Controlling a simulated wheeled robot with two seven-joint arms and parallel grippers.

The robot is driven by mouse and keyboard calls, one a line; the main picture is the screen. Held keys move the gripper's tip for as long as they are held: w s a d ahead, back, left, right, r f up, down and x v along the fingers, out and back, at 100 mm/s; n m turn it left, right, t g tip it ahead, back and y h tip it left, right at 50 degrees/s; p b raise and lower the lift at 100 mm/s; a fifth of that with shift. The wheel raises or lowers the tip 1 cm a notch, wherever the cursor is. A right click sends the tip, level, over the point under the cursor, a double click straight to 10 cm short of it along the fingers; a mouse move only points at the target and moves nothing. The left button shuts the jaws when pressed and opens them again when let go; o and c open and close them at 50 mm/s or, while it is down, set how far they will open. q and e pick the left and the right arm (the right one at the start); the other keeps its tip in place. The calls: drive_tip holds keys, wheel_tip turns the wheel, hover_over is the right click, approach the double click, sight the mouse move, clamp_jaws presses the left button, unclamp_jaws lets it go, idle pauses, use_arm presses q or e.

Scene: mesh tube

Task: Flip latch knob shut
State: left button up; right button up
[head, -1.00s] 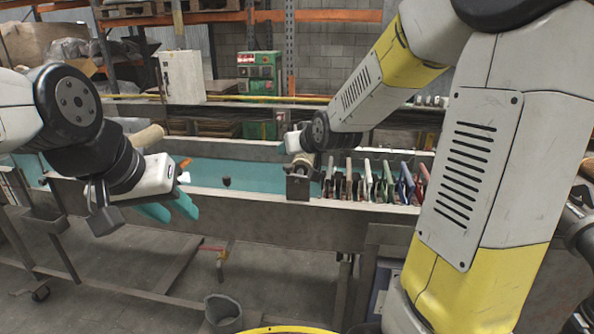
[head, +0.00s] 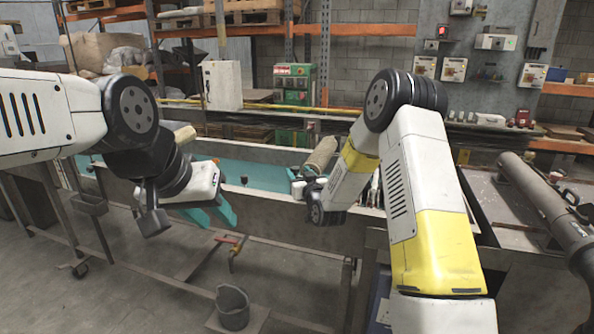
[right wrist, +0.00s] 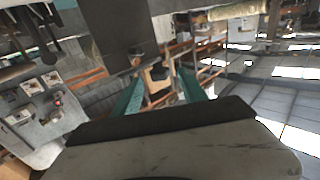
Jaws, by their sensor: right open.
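In the right wrist view a small brown knob-like piece (right wrist: 137,59) shows beside a dark grey plate. My left gripper (head: 213,212) is open and empty in front of the trough.
The long trough (head: 262,177) crosses the middle, with its grey front wall facing me. A bucket (head: 233,308) stands on the floor below. A thick grey pipe (head: 540,195) is at the right, and a white cabinet (head: 222,84) is behind.

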sight(297, 170)
drive_tip(key=shift+x, duration=1.95)
clamp_jaws()
